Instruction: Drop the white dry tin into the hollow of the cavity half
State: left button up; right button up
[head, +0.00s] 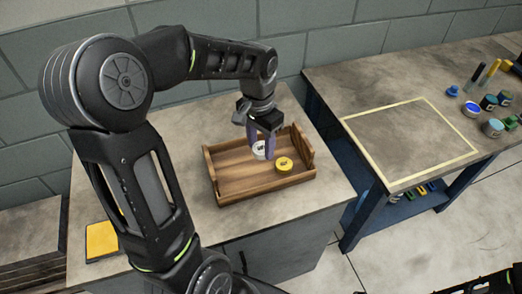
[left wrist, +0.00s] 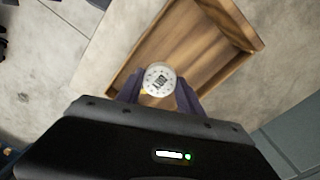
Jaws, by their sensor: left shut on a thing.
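My left gripper (head: 262,146) is shut on the white tin (head: 259,150), a small round tin with a pale top and dark marking. The tin shows between the two purple-grey fingers in the left wrist view (left wrist: 159,79). In the head view, the gripper points down over the wooden tray (head: 237,193), with the tin inside its outline. I cannot tell whether the tin touches the tray floor. A yellow tin (head: 284,164) sits in the tray just right of the gripper. I cannot make out a cavity half in either view.
A yellow pad (head: 101,241) lies at the counter's left front. To the right stands a blue-legged bench (head: 350,80) with an empty taped rectangle (head: 410,140). Several small pots, including a blue one (head: 471,109), stand at its far right. A gap separates counter and bench.

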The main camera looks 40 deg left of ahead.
pick_arm(q)
jog(key=shift+w, duration=0.1)
dwell(0.5)
jog(key=w+d+r+n, duration=0.1)
jog(key=w+d+r, duration=0.2)
jog(key=w+d, duration=0.7)
jog(key=d, duration=0.2)
jog(key=shift+w+d+r+n, duration=0.25)
jog(key=shift+d+r+n, duration=0.05)
jog(key=shift+r, duration=0.05)
jog(key=shift+d, duration=0.1)
